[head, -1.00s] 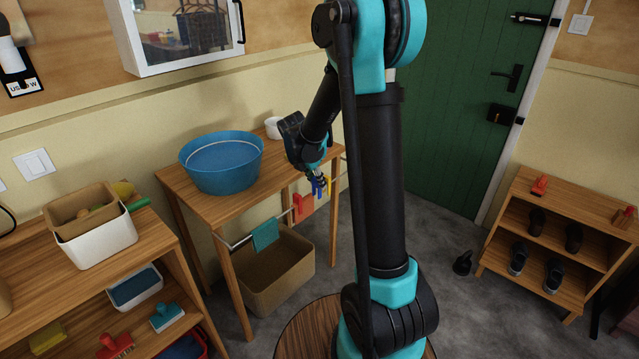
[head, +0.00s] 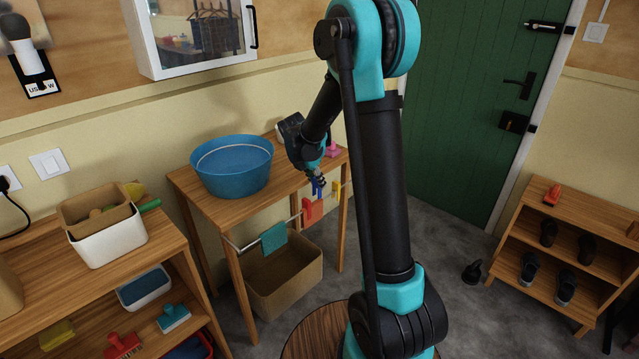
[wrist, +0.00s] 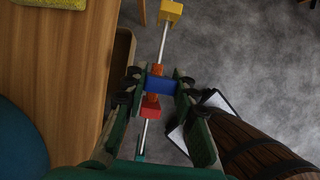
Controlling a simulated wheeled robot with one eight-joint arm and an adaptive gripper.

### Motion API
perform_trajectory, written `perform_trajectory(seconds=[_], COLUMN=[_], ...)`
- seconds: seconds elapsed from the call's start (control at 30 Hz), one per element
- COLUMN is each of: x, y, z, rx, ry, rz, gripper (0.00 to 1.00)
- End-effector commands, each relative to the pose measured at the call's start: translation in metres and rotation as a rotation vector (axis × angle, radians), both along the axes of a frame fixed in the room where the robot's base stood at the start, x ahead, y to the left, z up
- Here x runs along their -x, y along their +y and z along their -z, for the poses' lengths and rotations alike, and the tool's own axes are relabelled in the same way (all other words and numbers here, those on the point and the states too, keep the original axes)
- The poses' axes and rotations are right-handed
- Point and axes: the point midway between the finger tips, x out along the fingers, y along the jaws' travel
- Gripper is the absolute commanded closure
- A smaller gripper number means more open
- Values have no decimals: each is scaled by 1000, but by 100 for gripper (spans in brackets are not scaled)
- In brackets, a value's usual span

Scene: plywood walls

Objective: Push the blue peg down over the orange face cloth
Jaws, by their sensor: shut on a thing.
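The blue peg (head: 317,188) is at the rail on the table's front. In the wrist view the blue peg (wrist: 161,85) lies across the rail between my fingertips. My gripper (head: 316,178) is shut on it from above, and it also shows in the wrist view (wrist: 160,84). The orange face cloth (wrist: 157,70) shows as narrow orange patches on the rail on both sides of the blue peg. How far down the peg sits over the cloth is hard to tell.
A red peg (wrist: 150,108) and a yellow peg (wrist: 171,12) are on the rail either side. A blue basin (head: 233,166) stands on the table. A cardboard box (head: 285,285) is below, and a barrel (wrist: 255,140) is near my gripper.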

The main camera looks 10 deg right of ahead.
Motion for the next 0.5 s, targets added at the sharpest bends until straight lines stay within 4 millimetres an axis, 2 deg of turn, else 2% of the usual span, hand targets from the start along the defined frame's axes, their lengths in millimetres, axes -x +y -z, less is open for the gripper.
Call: perform_trajectory(seconds=[0.5], x=[0], y=[0], z=[24], rx=[0], ry=[0], rz=[0], gripper=[86])
